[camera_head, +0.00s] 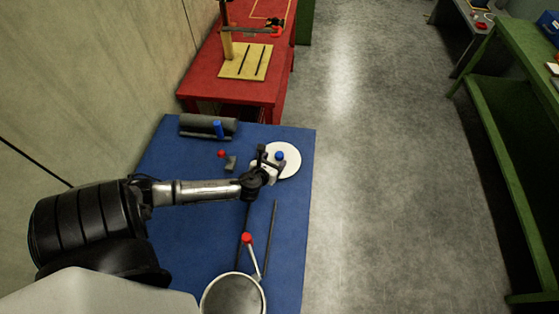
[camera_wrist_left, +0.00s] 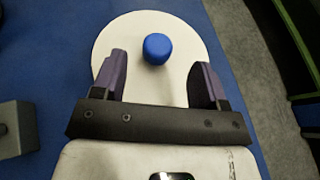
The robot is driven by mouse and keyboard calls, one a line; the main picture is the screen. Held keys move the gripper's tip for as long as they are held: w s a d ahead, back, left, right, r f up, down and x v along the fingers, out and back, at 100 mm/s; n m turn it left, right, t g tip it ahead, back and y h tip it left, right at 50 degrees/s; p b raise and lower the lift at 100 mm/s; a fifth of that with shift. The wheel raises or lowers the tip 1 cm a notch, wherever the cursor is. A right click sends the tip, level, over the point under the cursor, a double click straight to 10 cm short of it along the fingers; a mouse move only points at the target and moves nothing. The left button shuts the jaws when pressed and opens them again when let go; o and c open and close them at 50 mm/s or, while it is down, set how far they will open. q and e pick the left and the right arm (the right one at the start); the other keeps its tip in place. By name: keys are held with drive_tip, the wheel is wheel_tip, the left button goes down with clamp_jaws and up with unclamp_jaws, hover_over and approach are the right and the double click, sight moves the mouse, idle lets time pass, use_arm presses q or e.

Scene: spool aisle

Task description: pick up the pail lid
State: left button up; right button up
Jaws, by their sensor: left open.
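The pail lid (camera_head: 289,153) is a white round disc with a blue knob (camera_head: 280,155) near its middle. It lies on the blue table. My left gripper (camera_head: 269,164) is over the lid's left side in the head view. In the left wrist view, the gripper (camera_wrist_left: 160,78) is open, with one finger on each side of the lid's near part. The blue knob (camera_wrist_left: 157,48) stands between and just beyond the fingertips there. The white disc also shows in the wrist view (camera_wrist_left: 120,40). I cannot tell whether the fingers touch the lid. My right gripper is not in view.
The blue table (camera_head: 180,240) also bears a metal pail (camera_head: 233,296), a red-topped tool (camera_head: 247,240), a dark rod (camera_head: 271,237), a grey roll (camera_head: 208,125) with a blue piece (camera_head: 218,129), and a red ball (camera_head: 221,153). A red table (camera_head: 240,80) stands behind.

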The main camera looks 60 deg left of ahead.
sight(278, 156)
use_arm(q)
drive_tip(key=shift+b+x, duration=0.45)
drive_tip(key=shift+x, duration=2.25)
drive_tip(key=shift+s+f, duration=0.15)
drive_tip(key=c, duration=1.2)
